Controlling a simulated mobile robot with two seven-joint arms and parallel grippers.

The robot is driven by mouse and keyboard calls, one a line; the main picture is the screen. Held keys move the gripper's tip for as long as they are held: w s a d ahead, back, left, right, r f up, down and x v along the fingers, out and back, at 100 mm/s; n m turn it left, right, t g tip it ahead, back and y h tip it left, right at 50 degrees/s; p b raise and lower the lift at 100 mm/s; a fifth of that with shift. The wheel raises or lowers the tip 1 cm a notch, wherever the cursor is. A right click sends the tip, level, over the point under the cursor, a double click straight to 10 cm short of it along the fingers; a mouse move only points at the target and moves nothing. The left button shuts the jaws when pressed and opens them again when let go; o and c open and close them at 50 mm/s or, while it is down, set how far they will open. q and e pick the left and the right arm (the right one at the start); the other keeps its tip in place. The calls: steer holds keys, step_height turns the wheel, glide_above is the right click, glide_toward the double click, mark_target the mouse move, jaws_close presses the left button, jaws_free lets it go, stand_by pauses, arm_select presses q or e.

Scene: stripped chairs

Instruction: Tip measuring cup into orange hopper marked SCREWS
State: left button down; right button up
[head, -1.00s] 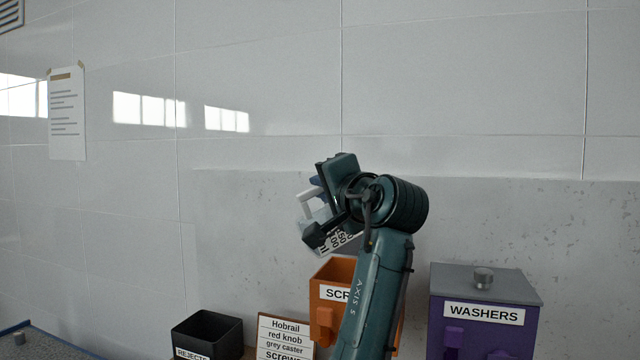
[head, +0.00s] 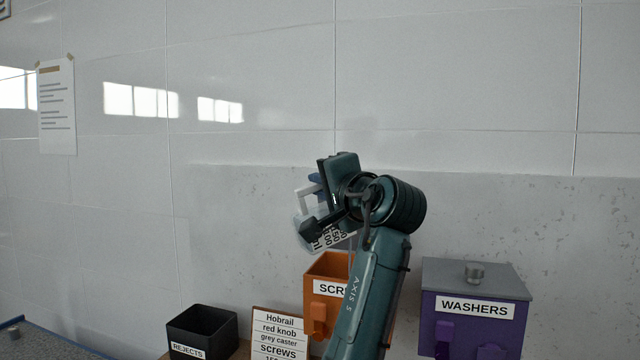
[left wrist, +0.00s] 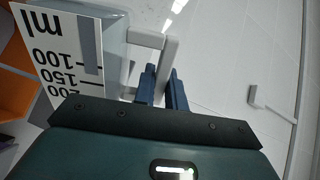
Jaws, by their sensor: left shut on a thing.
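The clear measuring cup (head: 304,229) has a white label with black ml marks and a pale handle (head: 306,195). It is tilted in the air above the orange hopper (head: 320,289), partly behind my wrist. My left gripper (head: 317,182) is shut on the cup's handle. The left wrist view shows the cup (left wrist: 110,45) at the left and my blue fingers (left wrist: 163,88) at its handle. I cannot see what the cup holds. The hopper has a white label, of which "SCR" shows; my forearm hides the rest. My right gripper is not in view.
A purple bin (head: 478,272) marked WASHERS, with a grey knobbed lid, stands right of the hopper. A black REJECTS bin (head: 203,325) and a white text card (head: 280,334) stand to its left. A grey wall (head: 250,210) is close behind.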

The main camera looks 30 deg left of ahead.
arm_select(q)
steer(key=shift+w+d+m+p, duration=0.3)
steer(key=shift+w+m+p, duration=0.15)
steer(key=shift+m, duration=0.05)
steer(key=shift+f, duration=0.1)
stand_by(0.3)
steer(key=shift+w+d+f+m, duration=0.25)
steer(key=shift+w+m, duration=0.2)
steer(key=shift+m, duration=0.15)
steer(key=shift+w+d, duration=0.1)
steer(key=shift+w, duration=0.05)
steer(key=shift+w+d+f+m, duration=0.2)
steer(key=shift+w+m, duration=0.15)
steer(key=shift+m, duration=0.25)
steer(key=shift+w, duration=0.1)
